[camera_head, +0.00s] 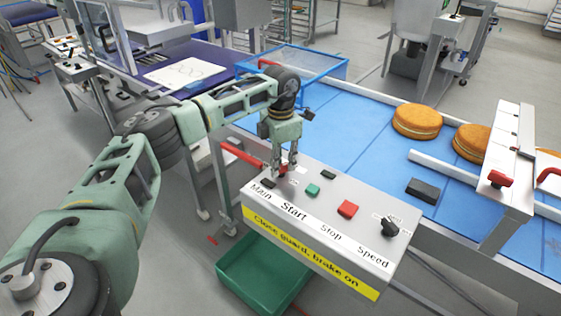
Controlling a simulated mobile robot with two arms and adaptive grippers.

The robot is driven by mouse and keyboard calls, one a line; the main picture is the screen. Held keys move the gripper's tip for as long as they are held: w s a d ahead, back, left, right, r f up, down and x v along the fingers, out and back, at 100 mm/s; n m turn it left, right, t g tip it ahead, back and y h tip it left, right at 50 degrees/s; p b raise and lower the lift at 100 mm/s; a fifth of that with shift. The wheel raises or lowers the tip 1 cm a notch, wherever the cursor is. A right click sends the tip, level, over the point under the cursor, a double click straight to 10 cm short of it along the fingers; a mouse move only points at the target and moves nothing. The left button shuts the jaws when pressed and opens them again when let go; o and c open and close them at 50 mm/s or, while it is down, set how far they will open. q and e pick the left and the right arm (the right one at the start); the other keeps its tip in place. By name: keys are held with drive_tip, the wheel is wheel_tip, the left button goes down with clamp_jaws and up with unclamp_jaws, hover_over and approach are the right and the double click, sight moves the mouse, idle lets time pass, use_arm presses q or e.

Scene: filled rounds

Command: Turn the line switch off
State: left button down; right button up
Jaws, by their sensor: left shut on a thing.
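A grey control box (300,232) has a sloped top with the labels Main, Start, Stop and Speed. My left gripper (283,168) points down over its back left part, above the Main label. It is shut on a small red part, seemingly the main switch (281,170), which the fingers mostly hide. I cannot tell its turn position. A small "On" mark shows beside it. A green button (312,190), a red button (347,209) and a black speed knob (389,228) sit to the right. My right gripper is not in view.
A red lever (240,154) lies just left of the gripper. A blue conveyor (365,140) behind carries round filled cakes (417,121). A green bin (262,273) stands below the box. A metal guard (507,165) with red handles is at right.

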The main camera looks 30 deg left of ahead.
sight(280, 166)
use_arm(q)
drive_tip(key=n, duration=0.4)
drive_tip(key=shift+w+r+n, duration=0.1)
drive_tip(key=shift+r+n, duration=0.05)
drive_tip(key=shift+n, duration=0.25)
idle(0.4)
drive_tip(key=c, duration=1.7)
unclamp_jaws()
wheel_tip(280, 166, up, 12)
drive_tip(key=shift+f, duration=0.1)
drive_tip(key=shift+f, duration=0.1)
